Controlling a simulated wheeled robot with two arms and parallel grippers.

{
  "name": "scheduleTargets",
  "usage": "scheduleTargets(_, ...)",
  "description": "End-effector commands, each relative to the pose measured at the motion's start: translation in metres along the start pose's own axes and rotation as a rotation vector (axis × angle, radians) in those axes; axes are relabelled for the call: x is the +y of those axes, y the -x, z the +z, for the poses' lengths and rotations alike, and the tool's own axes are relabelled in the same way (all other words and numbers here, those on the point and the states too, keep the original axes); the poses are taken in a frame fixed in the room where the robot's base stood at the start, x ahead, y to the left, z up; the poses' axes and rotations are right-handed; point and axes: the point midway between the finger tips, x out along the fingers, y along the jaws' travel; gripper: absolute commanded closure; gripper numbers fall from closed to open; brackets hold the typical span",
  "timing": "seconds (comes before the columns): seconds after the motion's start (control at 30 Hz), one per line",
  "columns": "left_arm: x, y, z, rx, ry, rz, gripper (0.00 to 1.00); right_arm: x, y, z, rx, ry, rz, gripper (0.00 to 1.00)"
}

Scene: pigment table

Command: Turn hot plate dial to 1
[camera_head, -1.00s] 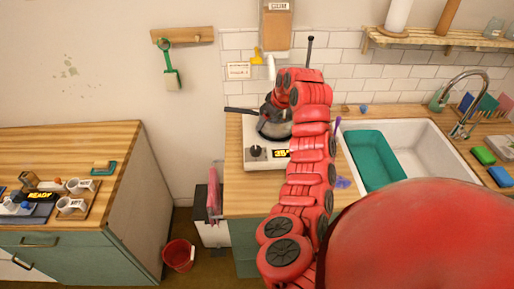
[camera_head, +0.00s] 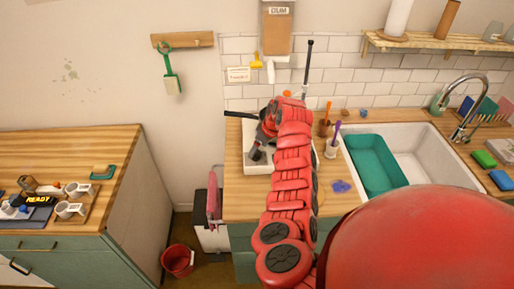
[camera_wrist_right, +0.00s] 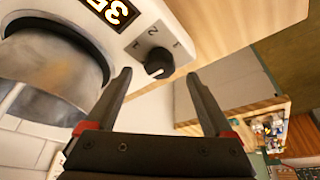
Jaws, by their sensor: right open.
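The white hot plate (camera_head: 251,129) stands on the wooden counter, largely hidden by my right arm in the head view. In the right wrist view, the hot plate (camera_wrist_right: 180,22) shows its black round dial (camera_wrist_right: 158,63) with printed marks around it, including a 2. I cannot tell which mark the dial points to. A lit display (camera_wrist_right: 113,10) is beside it. My right gripper (camera_wrist_right: 158,76) is open, its two fingertips apart on either side of the dial in the picture; contact is not clear. In the head view the right gripper (camera_head: 256,152) covers the dial. My left gripper is not in view.
A pan's dark handle (camera_head: 238,114) sticks out left over the hot plate; the metal pan (camera_wrist_right: 42,75) also shows in the wrist view. A holder with a purple-handled tool (camera_head: 333,146) and the sink with a teal tub (camera_head: 378,165) are right of my arm.

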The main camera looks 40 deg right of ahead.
Motion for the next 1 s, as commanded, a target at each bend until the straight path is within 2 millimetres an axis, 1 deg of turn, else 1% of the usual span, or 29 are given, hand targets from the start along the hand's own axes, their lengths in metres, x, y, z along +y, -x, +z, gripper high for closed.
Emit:
scheduleTargets(0.03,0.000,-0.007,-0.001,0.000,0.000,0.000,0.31,-0.001,-0.006,0.000,-0.003,-0.004,-0.005,0.13)
scheduleTargets(0.13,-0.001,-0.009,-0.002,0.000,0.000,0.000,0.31,0.000,-0.018,-0.001,0.002,-0.004,-0.003,0.13)
scheduleTargets(0.3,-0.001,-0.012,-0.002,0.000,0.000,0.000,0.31,0.000,-0.030,0.000,-0.001,-0.002,-0.002,0.13)
scheduleTargets(0.6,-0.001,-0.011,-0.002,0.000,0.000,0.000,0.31,0.000,-0.033,0.000,0.000,0.000,0.000,0.13)
scheduleTargets(0.67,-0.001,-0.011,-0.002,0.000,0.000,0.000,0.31,0.000,-0.033,0.000,0.000,0.000,0.000,0.22)
scheduleTargets(0.8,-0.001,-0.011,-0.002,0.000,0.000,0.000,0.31,0.000,-0.032,0.000,0.000,0.000,0.000,0.47)
scheduleTargets(0.87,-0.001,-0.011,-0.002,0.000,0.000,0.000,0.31,0.000,-0.032,0.000,0.000,0.000,0.000,0.58)
scheduleTargets(0.9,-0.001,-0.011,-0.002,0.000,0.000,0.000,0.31,0.000,-0.032,0.000,0.000,0.000,0.000,0.65)
scheduleTargets(0.97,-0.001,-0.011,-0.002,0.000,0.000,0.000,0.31,0.000,-0.032,0.000,0.000,0.000,0.000,0.76)
scheduleTargets(1.0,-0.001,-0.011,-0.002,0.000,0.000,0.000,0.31,0.000,-0.032,0.000,0.000,0.000,0.000,0.83)
